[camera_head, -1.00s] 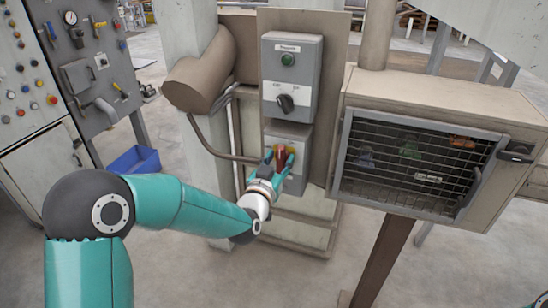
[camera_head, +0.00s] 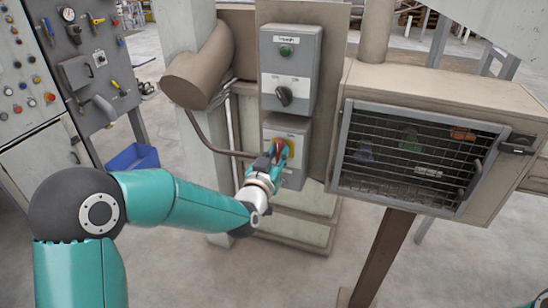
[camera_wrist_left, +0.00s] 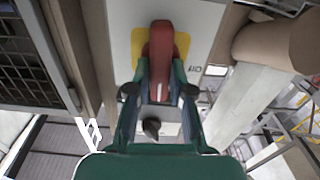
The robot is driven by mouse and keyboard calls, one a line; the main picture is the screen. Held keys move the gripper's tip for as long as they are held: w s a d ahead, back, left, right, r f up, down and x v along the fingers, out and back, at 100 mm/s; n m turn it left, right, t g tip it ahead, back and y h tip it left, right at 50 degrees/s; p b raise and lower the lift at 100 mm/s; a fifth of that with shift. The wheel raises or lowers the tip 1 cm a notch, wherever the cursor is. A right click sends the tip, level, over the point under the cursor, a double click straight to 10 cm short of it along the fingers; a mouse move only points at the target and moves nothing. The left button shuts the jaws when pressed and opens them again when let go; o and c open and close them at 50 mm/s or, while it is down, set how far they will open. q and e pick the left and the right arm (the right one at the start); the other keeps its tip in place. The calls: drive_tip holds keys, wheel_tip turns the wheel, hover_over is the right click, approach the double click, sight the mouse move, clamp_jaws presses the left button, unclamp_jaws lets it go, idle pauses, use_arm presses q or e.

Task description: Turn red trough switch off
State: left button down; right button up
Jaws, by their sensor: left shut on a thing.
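The red trough switch (camera_head: 283,148) is a red handle on a yellow plate, on the lower grey box (camera_head: 297,173) of the panel post. My left gripper (camera_head: 277,152) is at the front of that box, its fingers closed around the handle. In the left wrist view the red handle (camera_wrist_left: 161,60) stands lengthwise between the two fingertips (camera_wrist_left: 161,78), over the yellow plate (camera_wrist_left: 139,45). A small printed label (camera_wrist_left: 195,68) sits beside the plate; I cannot read it surely. My right gripper is out of view.
Above is a grey box (camera_head: 300,60) with a green button (camera_head: 285,51) and a black knob (camera_head: 284,96). A mesh-fronted cabinet (camera_head: 345,150) stands close on the right. A thick brown pipe (camera_head: 195,75) is on the left. A blue bin (camera_head: 133,157) is on the floor.

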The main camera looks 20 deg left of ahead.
use_arm(q)
drive_tip(key=n+b, duration=0.2)
drive_tip(key=b, duration=0.1)
drive_tip(key=n+b, duration=0.2)
drive_tip(key=b, duration=0.2)
drive_tip(key=n+b, duration=0.2)
drive_tip(key=b, duration=0.2)
drive_tip(key=shift+a+f+n, duration=0.25)
drive_tip(key=shift+f+n, duration=0.05)
drive_tip(key=shift+a+n+b, duration=0.2)
drive_tip(key=shift+n+b, duration=5.15)
drive_tip(key=shift+n, duration=0.05)
drive_tip(key=c, duration=1.2)
unclamp_jaws()
drive_tip(key=shift+o, duration=0.8)
drive_tip(key=shift+w+f, duration=0.15)
